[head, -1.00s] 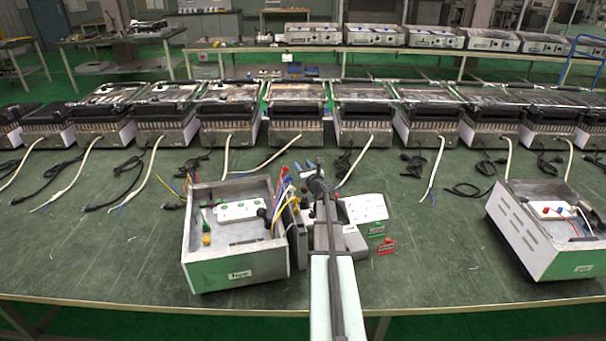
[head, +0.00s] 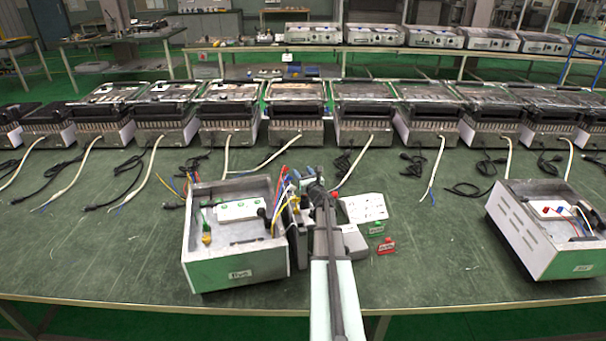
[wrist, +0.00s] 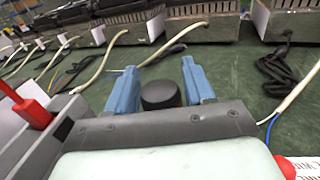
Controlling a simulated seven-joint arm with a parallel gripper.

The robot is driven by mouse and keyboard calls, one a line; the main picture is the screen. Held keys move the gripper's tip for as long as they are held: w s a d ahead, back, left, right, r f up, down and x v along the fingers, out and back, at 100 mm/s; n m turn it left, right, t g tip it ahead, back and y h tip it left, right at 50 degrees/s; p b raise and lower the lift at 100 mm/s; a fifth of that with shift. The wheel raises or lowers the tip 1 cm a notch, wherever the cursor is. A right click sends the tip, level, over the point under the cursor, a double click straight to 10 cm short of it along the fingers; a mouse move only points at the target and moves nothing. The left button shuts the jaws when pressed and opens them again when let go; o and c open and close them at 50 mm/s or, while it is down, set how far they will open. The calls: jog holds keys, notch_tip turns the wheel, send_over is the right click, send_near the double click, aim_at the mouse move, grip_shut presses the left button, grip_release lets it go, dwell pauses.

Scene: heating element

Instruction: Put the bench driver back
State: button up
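My gripper (head: 313,172) is over the bench, just right of the open metal box with coloured wires. In the wrist view its two blue fingers (wrist: 160,82) stand apart. A dark, round-topped cylinder (wrist: 160,96) sits between them, close to both. It may be the bench driver's handle, but I cannot tell whether the fingers press on it or what lies below it. A grey block (wrist: 62,132) with a red-handled tool (wrist: 32,108) is at the left of the wrist view. My arm hides much of this area in the head view.
The open metal box (head: 237,270) stands close on the left, with wires rising at its right side. A white panel (head: 364,208) and a red tag (head: 386,246) lie to the right. Another open box (head: 520,238) is far right. Heater units (head: 295,120) and loose cables line the back.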

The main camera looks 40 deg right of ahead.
jog(key=shift+o, duration=1.1)
jog(key=shift+r, duration=0.15)
jog(key=shift+r, duration=0.25)
jog(key=v, duration=1.2)
